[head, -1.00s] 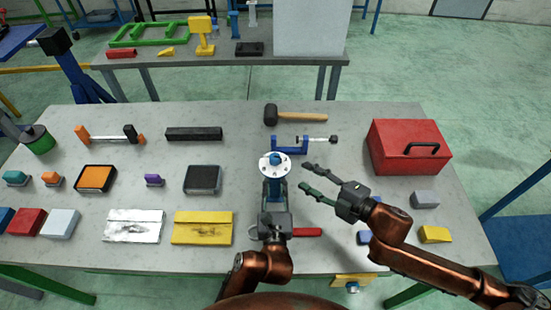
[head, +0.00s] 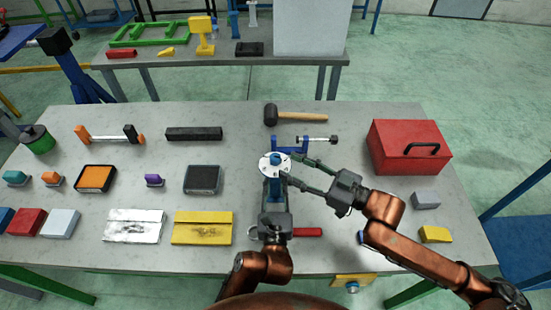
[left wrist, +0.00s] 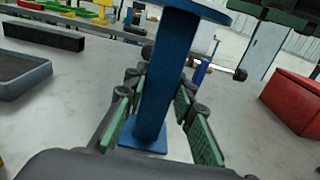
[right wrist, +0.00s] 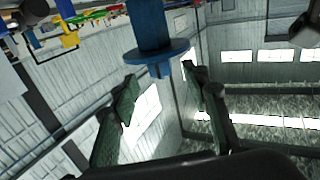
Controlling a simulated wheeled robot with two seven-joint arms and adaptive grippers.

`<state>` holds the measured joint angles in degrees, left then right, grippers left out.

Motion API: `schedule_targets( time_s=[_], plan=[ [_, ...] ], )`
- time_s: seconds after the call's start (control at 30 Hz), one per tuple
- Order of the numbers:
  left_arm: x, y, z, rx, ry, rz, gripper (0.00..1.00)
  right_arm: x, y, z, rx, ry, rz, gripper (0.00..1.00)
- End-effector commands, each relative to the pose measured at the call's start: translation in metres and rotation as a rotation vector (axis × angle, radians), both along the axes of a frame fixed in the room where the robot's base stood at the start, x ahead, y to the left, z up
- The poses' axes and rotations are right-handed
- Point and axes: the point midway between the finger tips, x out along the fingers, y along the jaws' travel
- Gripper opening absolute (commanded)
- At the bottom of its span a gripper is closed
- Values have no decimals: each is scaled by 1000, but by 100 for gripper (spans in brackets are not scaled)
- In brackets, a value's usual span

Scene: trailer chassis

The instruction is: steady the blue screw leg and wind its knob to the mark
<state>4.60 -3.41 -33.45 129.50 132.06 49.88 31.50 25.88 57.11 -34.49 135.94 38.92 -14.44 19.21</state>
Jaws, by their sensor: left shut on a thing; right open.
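The blue screw leg (head: 272,189) stands upright on the grey table near its middle, with a round pale disc (head: 265,167) and a blue knob (head: 275,158) on top. In the left wrist view its blue post (left wrist: 168,70) rises from a square foot between the fingers. My left gripper (head: 274,204) is shut on the post, below the disc. My right gripper (head: 291,169) is open at the right side of the disc, its fingers spread towards the knob. In the right wrist view the leg's flange (right wrist: 150,55) lies just beyond the open fingertips. I cannot make out the mark.
A blue clamp (head: 290,147) lies close behind the leg and a mallet (head: 300,116) lies farther back. A red toolbox (head: 400,145) stands at the right. A red-handled tool (head: 307,232) lies beside my left gripper. Table space between leg and toolbox is mostly clear.

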Motion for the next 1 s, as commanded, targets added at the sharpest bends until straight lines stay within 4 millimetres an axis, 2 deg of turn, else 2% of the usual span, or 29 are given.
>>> schedule_targets(
  time_s=[0.2, 0.4, 0.77, 1.0],
  plan=[
    [0, 0, 0, 0, 1, 0, 0, 18, 32, 1, 2, -1, 1, 42],
    [0, 0, 0, 0, 1, 0, 0, 28, 48, 0, 0, 0, 0, 42],
    [0, 0, 0, 0, 1, 0, 0, 30, 52, 0, -3, -1, 0, 42],
    [0, 0, 0, 0, 0, 1, 0, 30, 52, 0, -3, -1, 0, 27]
  ],
)
